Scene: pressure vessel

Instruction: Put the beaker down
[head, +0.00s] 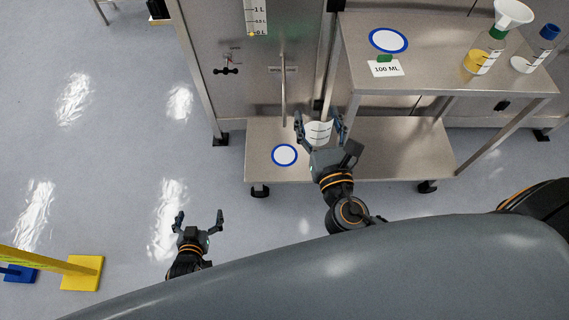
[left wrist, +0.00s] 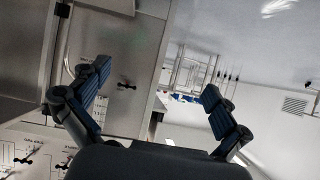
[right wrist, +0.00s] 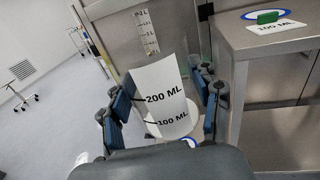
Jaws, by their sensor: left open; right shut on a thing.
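The beaker (head: 319,133) is white with dark volume marks, and my right gripper (head: 321,122) is shut on it, above the low steel shelf (head: 400,145). In the right wrist view the beaker (right wrist: 165,100) stands between the fingers and shows 200 ML and 100 ML marks. Whether its base touches anything is hidden. A blue-ringed white disc (head: 285,155) lies on the low shelf, left of the beaker. A second ringed disc (head: 388,40) lies on the upper table, behind a 100 ML card (head: 386,69). My left gripper (head: 198,221) is open and empty over the floor.
The upper steel table (head: 440,75) carries a yellow-based cylinder with a funnel (head: 513,14) and a blue-topped cylinder (head: 548,32). A vertical pipe (head: 283,90) and a valve handle (head: 226,71) are on the vessel side. A yellow barrier foot (head: 82,273) stands lower left.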

